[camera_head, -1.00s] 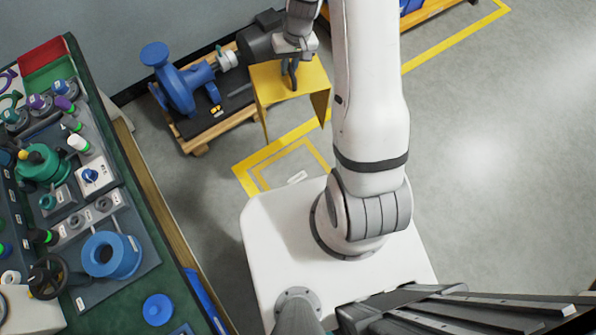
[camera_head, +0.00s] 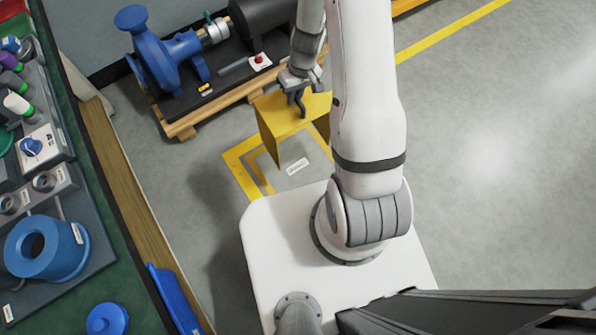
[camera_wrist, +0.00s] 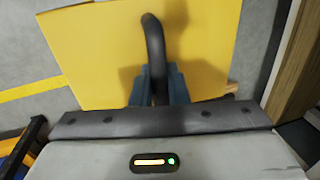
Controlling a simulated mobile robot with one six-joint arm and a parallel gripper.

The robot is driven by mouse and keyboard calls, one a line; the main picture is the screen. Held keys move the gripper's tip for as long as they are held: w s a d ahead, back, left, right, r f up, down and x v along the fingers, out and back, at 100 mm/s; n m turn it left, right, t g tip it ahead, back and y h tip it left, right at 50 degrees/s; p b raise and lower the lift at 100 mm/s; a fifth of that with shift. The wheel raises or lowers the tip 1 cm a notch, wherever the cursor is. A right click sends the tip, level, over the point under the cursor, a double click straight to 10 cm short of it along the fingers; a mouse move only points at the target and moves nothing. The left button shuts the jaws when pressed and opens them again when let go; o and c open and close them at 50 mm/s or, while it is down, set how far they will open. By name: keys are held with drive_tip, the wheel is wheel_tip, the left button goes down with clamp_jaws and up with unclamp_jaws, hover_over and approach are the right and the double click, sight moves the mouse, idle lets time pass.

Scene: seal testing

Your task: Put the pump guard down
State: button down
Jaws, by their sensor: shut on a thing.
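The pump guard is a yellow folded sheet cover (camera_head: 279,122) with a dark curved handle on top. In the head view it hangs from my gripper (camera_head: 297,97) between the pump pallet and my white base. In the wrist view the guard's yellow top (camera_wrist: 205,45) fills much of the picture. My gripper (camera_wrist: 158,88) is shut on the dark handle (camera_wrist: 153,40). A yellow-outlined floor spot (camera_head: 262,175) with a small white label (camera_head: 297,166) lies just below and in front of the guard. The guard covers part of that outline, and its height above the floor is hard to tell.
The blue pump (camera_head: 160,55) and dark motor stand on a wooden pallet (camera_head: 185,126) behind the guard. A green-topped workbench (camera_head: 110,240) with parts runs along the left. Grey floor (camera_head: 480,150) is open at the right.

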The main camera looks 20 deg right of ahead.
wheel_tip(320, 180, down, 19)
drive_tip(key=s+b, duration=0.1)
drive_tip(key=b, duration=1)
drive_tip(key=shift+s+r+n, duration=0.2)
drive_tip(key=shift+s+n, duration=0.2)
drive_tip(key=shift+d+f, duration=0.1)
drive_tip(key=c, duration=1.4)
unclamp_jaws()
